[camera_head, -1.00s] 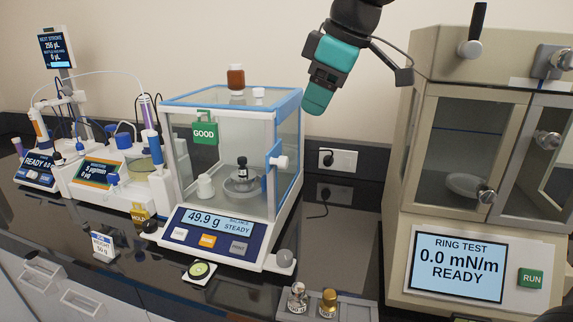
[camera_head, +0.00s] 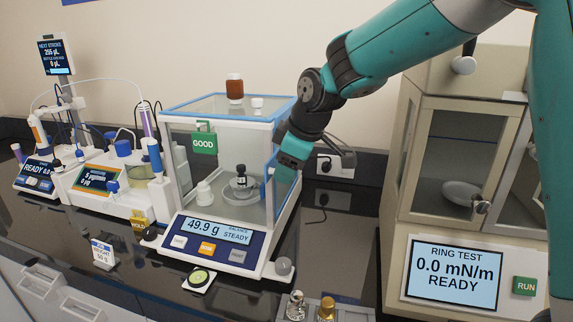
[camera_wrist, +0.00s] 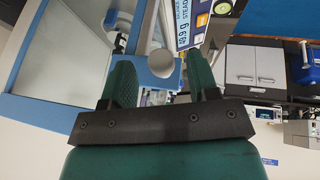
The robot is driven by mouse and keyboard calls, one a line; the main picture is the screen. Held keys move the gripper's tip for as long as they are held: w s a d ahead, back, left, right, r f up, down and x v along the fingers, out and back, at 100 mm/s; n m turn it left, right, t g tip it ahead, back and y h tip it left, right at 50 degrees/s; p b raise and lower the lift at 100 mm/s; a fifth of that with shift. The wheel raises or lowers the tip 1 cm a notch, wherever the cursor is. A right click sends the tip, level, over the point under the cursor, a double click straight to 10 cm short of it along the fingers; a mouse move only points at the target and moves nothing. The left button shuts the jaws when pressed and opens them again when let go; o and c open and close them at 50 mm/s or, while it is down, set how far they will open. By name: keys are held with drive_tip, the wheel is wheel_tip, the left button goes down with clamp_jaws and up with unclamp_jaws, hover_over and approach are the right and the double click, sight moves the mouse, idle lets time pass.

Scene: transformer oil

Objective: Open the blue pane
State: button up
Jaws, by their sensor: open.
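The balance (camera_head: 232,185) is a glass box with blue top edges, reading 49.9 g and STEADY. The blue pane (camera_head: 268,182) is on its right side and looks closed.
The ring test cabinet (camera_head: 398,200) stands to the right, with a gap of dark counter (camera_head: 345,235) between.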

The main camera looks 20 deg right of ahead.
drive_tip(key=shift+w+a+f, duration=0.1)
drive_tip(key=shift+w+f, duration=0.15)
drive_tip(key=shift+f, duration=0.35)
clamp_jaws()
drive_tip(key=w+d+p, duration=0.4)
drive_tip(key=w+d, duration=0.6)
drive_tip(key=w, duration=0.4)
drive_tip(key=shift+r, duration=0.1)
unclamp_jaws()
drive_tip(key=shift+s, duration=0.1)
drive_tip(key=b+v, duration=0.2)
drive_tip(key=v, duration=1.5)
drive_tip(key=shift+b, duration=0.35)
